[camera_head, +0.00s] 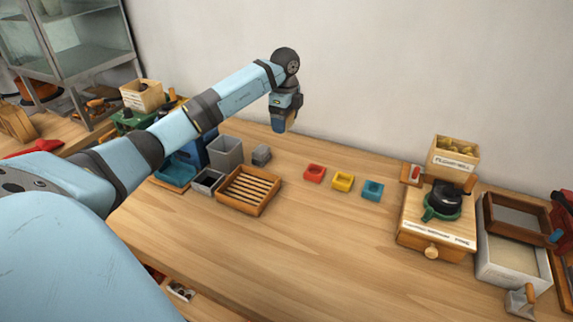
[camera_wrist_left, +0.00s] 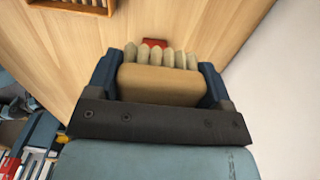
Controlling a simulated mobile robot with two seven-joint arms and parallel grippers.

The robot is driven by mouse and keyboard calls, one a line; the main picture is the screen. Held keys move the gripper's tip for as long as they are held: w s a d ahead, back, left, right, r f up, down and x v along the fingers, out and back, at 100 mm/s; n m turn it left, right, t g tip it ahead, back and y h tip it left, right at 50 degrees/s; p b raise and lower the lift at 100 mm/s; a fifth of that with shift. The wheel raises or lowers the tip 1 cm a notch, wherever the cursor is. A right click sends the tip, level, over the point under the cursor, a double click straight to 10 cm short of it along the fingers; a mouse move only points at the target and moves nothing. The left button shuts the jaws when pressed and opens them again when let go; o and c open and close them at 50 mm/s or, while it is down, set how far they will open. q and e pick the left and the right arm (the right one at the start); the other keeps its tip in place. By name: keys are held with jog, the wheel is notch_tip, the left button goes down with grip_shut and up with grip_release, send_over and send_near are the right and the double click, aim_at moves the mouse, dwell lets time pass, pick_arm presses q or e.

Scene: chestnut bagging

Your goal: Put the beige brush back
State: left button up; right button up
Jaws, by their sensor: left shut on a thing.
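My left gripper (camera_wrist_left: 158,88) is shut on the beige brush (camera_wrist_left: 160,84), whose tan block sits between the two dark blue fingers. Its pale bristle tufts point away from the wrist in the left wrist view. In the head view the left gripper (camera_head: 285,122) hangs in the air above the back of the table, pointing down near the wall. The brush shows there only as a small tan patch between the fingers. My right gripper is not in view.
A slatted wooden tray (camera_head: 249,206), grey bins (camera_head: 226,152) and a blue tray (camera_head: 176,175) stand left of centre. Red (camera_head: 315,173), yellow (camera_head: 343,182) and teal (camera_head: 372,190) small trays form a row. A wooden drawer box (camera_head: 435,237) stands right. The front middle is clear.

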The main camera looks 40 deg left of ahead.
aim_at(285, 168)
pick_arm(q)
notch_tip(285, 168, down, 15)
jog(key=shift+f, duration=0.2)
dwell(0.3)
jog(key=shift+f, duration=0.1)
jog(key=o, duration=0.9)
notch_tip(285, 168, up, 12)
jog(key=shift+r, duration=0.15)
dwell(0.3)
